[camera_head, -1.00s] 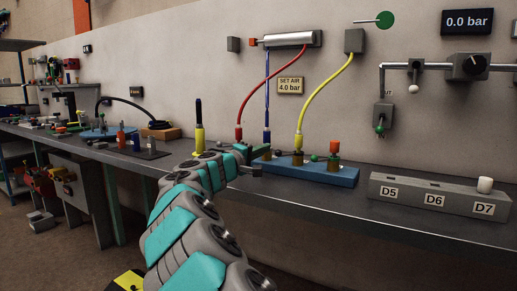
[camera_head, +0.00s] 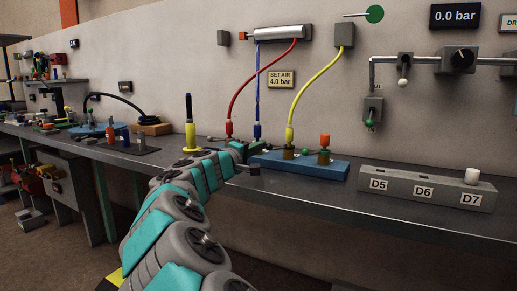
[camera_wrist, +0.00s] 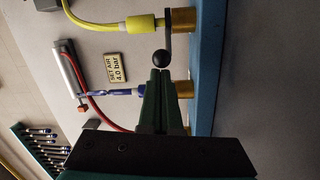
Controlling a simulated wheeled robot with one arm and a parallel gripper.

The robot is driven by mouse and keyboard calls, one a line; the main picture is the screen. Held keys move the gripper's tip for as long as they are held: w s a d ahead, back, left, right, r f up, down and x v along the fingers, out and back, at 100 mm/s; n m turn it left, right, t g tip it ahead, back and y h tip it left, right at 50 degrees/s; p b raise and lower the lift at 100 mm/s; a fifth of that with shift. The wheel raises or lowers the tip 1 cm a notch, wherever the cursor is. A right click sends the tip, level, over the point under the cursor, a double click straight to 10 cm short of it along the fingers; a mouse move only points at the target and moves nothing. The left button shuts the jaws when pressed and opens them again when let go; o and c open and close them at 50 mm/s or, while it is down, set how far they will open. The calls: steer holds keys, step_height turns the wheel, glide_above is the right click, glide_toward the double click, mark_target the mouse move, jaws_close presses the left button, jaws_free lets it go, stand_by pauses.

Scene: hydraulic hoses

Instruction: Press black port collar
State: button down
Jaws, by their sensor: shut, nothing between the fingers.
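My gripper (camera_wrist: 157,75) is shut and empty, its two green fingers together. In the wrist view the tips are just beside a black ball knob (camera_wrist: 160,58). The knob is on a dark lever by the brass port (camera_wrist: 182,20) of the yellow hose (camera_wrist: 120,24). I cannot tell whether the tips touch it. The blue hose's plug (camera_wrist: 122,93) and brass port (camera_wrist: 184,89) are beside the fingers. The ports stand on a blue block (camera_head: 310,167). In the head view my gripper (camera_head: 252,149) is at this block's left end. I cannot make out a black port collar for certain.
A red hose (camera_head: 240,90) runs up to a silver cylinder (camera_head: 282,33). An orange-capped port (camera_head: 325,141) is at the block's right. A grey D5–D7 box (camera_head: 425,188) stands further right, and a black-and-yellow upright tool (camera_head: 189,125) left. The gauge (camera_head: 455,16) reads 0.0 bar.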

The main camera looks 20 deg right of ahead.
steer(key=shift+s+t+b, duration=0.25)
steer(key=shift+t+b, duration=0.05)
